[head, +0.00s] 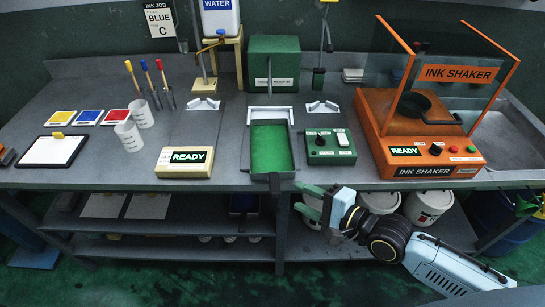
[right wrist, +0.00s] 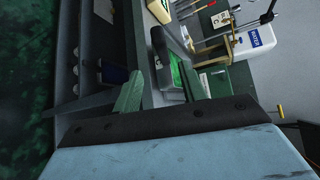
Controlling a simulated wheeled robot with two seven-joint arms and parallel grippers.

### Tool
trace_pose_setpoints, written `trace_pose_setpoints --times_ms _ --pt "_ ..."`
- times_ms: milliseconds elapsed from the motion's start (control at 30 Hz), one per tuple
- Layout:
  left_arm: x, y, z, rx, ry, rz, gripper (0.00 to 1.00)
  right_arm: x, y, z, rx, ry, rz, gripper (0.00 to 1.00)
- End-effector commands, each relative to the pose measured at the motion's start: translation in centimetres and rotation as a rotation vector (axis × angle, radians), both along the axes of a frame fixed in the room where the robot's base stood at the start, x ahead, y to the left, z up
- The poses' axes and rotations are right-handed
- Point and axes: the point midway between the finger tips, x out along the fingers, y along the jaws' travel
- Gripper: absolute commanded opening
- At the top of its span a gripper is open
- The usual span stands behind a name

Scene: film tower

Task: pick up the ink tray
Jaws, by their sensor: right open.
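The ink tray, a grey-walled tray with a green floor (head: 271,148), sits at the front middle of the bench, with a dark handle (head: 274,183) at its near end. In the right wrist view the tray's green floor (right wrist: 176,72) shows between and beyond the fingers. My right gripper (head: 298,197) is open and empty, just right of and slightly below the handle, in front of the bench edge. Its green fingers also show in the right wrist view (right wrist: 160,85). They look apart from the tray. My left gripper is not in view.
A READY box (head: 184,164) stands left of the tray, a green control box (head: 331,147) right of it. Behind it is a green machine (head: 273,63). An orange ink shaker (head: 428,155) is at right. White buckets (head: 428,207) stand on the shelf below, near my right arm.

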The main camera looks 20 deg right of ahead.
Motion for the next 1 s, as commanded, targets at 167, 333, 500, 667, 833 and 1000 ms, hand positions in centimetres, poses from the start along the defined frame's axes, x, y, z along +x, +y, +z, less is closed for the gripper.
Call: trace_pose_setpoints --times_ms 167,333,500,667,833,1000 --pt "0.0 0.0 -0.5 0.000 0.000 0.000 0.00 2.6 1.7 -0.8 0.000 -0.002 -0.001 0.42" --pt "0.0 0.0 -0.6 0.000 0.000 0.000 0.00 3.6 2.4 -1.1 -0.003 -0.002 0.000 0.42" --pt "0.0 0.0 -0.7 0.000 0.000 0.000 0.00 4.9 3.2 -1.1 -0.003 -0.003 0.001 0.42" --pt "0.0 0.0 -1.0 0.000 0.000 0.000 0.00 6.9 4.5 -1.5 -0.004 -0.002 0.000 0.42" --pt "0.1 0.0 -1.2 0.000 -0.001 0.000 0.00 8.0 5.3 -1.8 -0.004 -0.001 -0.001 0.42" --pt "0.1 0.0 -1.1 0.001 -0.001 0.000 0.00 8.0 5.3 -1.8 -0.004 0.000 -0.001 0.42"
